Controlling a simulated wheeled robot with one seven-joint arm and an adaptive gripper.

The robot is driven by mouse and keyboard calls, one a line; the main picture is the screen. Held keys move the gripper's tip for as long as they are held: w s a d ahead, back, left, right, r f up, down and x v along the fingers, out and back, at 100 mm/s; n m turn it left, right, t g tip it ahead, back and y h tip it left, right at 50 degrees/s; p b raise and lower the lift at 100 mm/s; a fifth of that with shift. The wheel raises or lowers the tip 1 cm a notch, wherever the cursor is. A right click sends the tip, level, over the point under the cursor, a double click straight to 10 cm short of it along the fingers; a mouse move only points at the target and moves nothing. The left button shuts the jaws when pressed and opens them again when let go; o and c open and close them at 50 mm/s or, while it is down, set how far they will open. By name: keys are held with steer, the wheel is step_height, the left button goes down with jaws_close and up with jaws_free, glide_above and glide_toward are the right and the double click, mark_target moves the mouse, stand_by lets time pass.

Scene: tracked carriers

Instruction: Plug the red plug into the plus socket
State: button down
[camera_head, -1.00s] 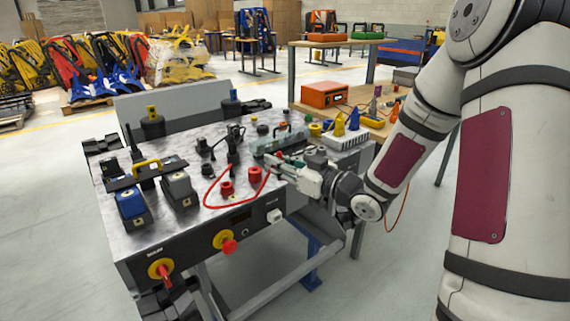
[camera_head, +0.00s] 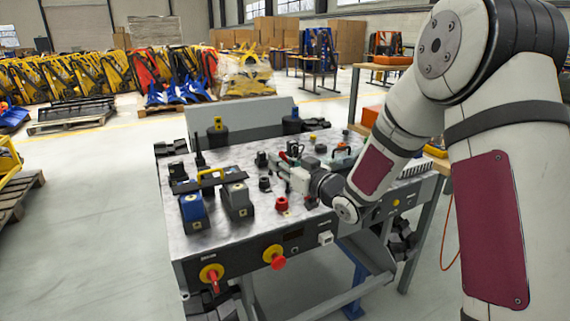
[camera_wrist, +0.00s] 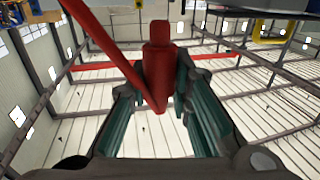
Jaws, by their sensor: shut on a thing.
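My gripper (camera_head: 277,161) is above the metal-topped bench, left of my forearm. It is shut on the red plug (camera_wrist: 157,65), which stands between the fingers in the wrist view with a red cable running up to the left. In the head view a small bit of red (camera_head: 283,157) shows at the fingertips. A red round fitting (camera_head: 282,203) stands on the bench top near its front edge, in front of the gripper and apart from it. I cannot read a plus mark, so I cannot tell whether this is the plus socket.
The bench (camera_head: 240,233) carries a blue-topped block (camera_head: 192,207), a grey-topped block (camera_head: 237,194) and a yellow handle (camera_head: 210,172) at left. Red knobs (camera_head: 278,262) stick out of its front panel. Black fittings stand around the gripper. The floor at left (camera_head: 95,220) is clear.

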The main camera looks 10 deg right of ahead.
mark_target(281, 178)
steer(key=shift+f+b, duration=2.6)
steer(key=shift+f, duration=0.3)
steer(key=shift+b, duration=0.55)
steer(key=shift+f+b, duration=1.55)
steer(key=shift+f, duration=0.05)
steer(key=shift+r, duration=0.15)
steer(key=shift+r+p, duration=0.65)
steer(key=shift+r, duration=0.3)
steer(key=shift+b, duration=0.45)
stand_by(1.4)
